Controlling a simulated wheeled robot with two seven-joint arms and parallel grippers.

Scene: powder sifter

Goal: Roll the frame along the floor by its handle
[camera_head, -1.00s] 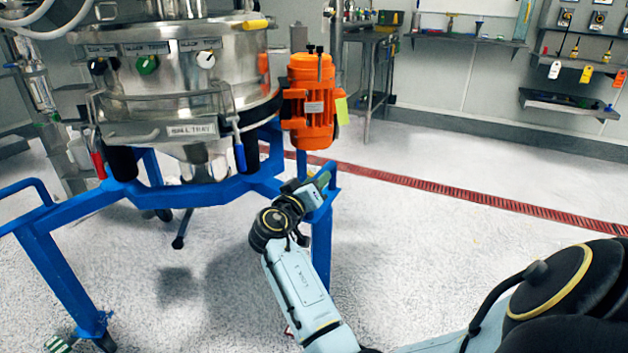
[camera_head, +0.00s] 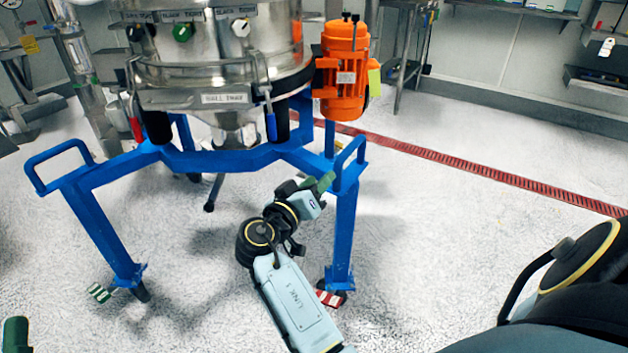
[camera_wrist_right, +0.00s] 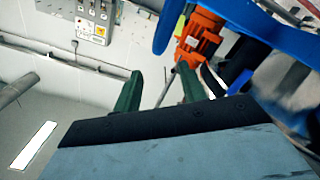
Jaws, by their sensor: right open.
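The blue frame (camera_head: 215,160) stands on the floor and carries a steel sifter (camera_head: 225,60) with an orange motor (camera_head: 343,72). Its right loop handle (camera_head: 352,150) rises at the front right corner; another loop handle (camera_head: 55,152) is at the left. My right gripper (camera_head: 326,182) is open just left of the right handle's post, with no handle clearly between its green fingers. In the right wrist view, the fingers (camera_wrist_right: 160,92) stand apart, and a blue bar (camera_wrist_right: 168,28) shows beyond them. A green piece at the lower left looks like my left gripper's fingertip (camera_head: 15,335).
Front legs end in feet with a green-striped pedal (camera_head: 98,292) and a red-striped one (camera_head: 330,298). A red floor drain (camera_head: 480,175) runs behind at the right. Wall shelves (camera_head: 600,85) and a bench stand at the back.

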